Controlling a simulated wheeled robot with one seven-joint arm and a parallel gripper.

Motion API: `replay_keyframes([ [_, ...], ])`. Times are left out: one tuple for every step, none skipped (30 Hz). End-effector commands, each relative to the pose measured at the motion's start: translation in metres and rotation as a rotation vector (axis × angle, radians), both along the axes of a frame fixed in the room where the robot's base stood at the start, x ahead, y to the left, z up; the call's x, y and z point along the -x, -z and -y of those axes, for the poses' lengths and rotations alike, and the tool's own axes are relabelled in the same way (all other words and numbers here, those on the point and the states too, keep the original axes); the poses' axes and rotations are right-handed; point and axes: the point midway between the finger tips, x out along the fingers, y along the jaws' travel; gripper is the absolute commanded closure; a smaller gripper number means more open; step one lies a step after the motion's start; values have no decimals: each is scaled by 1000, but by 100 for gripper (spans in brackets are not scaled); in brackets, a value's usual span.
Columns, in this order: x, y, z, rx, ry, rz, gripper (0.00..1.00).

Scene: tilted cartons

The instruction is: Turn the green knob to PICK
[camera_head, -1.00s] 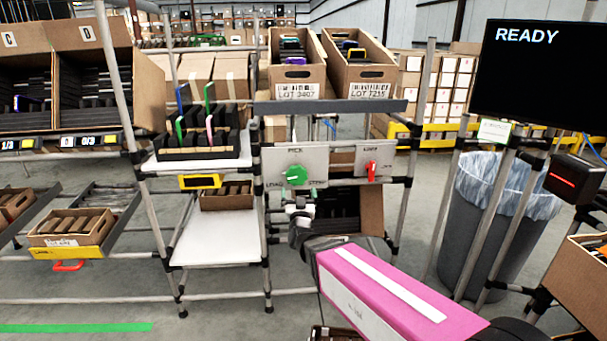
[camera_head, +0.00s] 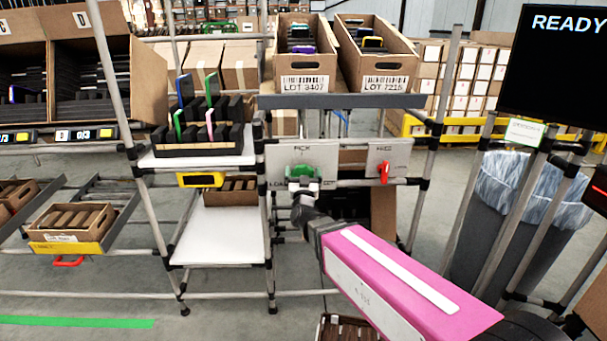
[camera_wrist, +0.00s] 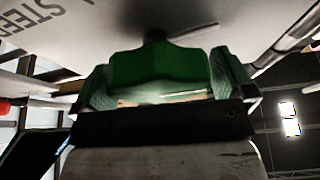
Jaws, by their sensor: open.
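The green knob (camera_head: 300,171) sits on a grey panel (camera_head: 333,160) in the middle of the head view. Lettering beside it is partly covered; the word above it appears to be PICK. My gripper (camera_head: 302,183) is right in front of the knob and hides its lower part. In the wrist view the knob (camera_wrist: 158,72) fills the space between my two fingers (camera_wrist: 160,92). The fingers are open, one on each side of it. I cannot tell whether either finger touches it. The knob's pointing direction is hidden.
A red switch (camera_head: 384,172) is on the panel to the right. Two lot cartons (camera_head: 305,55) stand on the shelf above. A rack of dark slabs (camera_head: 205,125) is at left. A screen (camera_head: 553,65) reading READY hangs at right, above a grey bin (camera_head: 497,215).

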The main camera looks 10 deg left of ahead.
Motion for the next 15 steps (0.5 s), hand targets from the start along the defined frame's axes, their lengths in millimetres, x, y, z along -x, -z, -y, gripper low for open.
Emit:
replay_keyframes([
  [0,0,0,0,0,0,10],
  [0,0,0,0,0,0,20],
  [0,0,0,0,0,0,33],
  [0,0,0,0,0,0,41],
  [0,0,0,0,0,0,41],
  [0,0,0,0,0,0,40],
  [0,0,0,0,0,0,40],
  [0,0,0,-1,0,0,40],
  [0,0,0,-2,0,-1,40],
  [0,0,0,-4,-1,-1,40],
  [0,0,0,-8,0,-1,40],
  [0,0,0,-14,0,-2,40],
  [0,0,0,-20,-1,-4,40],
  [0,0,0,-27,-1,-5,40],
  [0,0,0,-39,0,-8,40],
])
